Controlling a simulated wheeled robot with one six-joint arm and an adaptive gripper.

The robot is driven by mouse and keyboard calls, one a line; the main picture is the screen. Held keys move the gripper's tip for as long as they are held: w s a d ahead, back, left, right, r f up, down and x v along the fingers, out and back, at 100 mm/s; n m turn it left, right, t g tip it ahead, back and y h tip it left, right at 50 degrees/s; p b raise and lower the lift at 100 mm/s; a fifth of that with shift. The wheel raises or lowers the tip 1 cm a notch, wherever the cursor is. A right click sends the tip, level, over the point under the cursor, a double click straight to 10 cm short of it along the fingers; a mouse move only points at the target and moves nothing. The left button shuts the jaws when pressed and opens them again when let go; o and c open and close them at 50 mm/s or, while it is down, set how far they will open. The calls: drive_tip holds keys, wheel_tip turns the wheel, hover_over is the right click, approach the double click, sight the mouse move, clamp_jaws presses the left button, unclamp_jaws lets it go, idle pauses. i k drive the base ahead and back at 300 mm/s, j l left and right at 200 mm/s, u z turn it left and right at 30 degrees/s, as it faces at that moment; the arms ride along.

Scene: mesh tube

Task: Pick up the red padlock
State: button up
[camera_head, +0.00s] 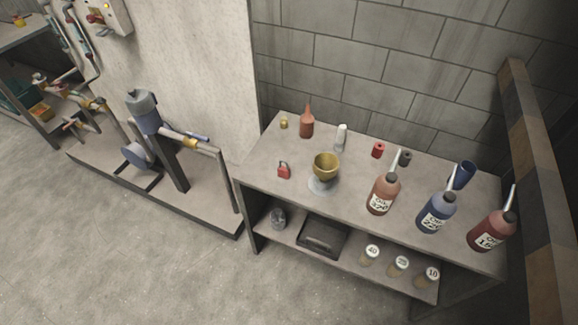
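The red padlock (284,171) rests on the left part of the grey table top (260,185), near its front edge. It is small, with a shackle on top. A brass-coloured bowl on a pale round base (325,167) stands just to its right, apart from it. Nothing covers the padlock in this view. My gripper is not in view.
A red-brown bottle (307,123) and a small yellowish item (284,122) stand behind the padlock. Several oil bottles, such as one labelled bottle (382,194), stand to the right. A lower shelf (345,267) holds a dark case and jars. Open floor (170,260) lies in front.

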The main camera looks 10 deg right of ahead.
sight(284, 172)
drive_tip(key=l+u, duration=0.2)
drive_tip(key=l, duration=0.25)
drive_tip(key=k+l+u, duration=0.15)
drive_tip(key=l, duration=0.3)
drive_tip(key=k+l+u, duration=0.2)
drive_tip(key=l, duration=0.2)
drive_tip(key=i+l, duration=0.05)
drive_tip(key=i, duration=0.05)
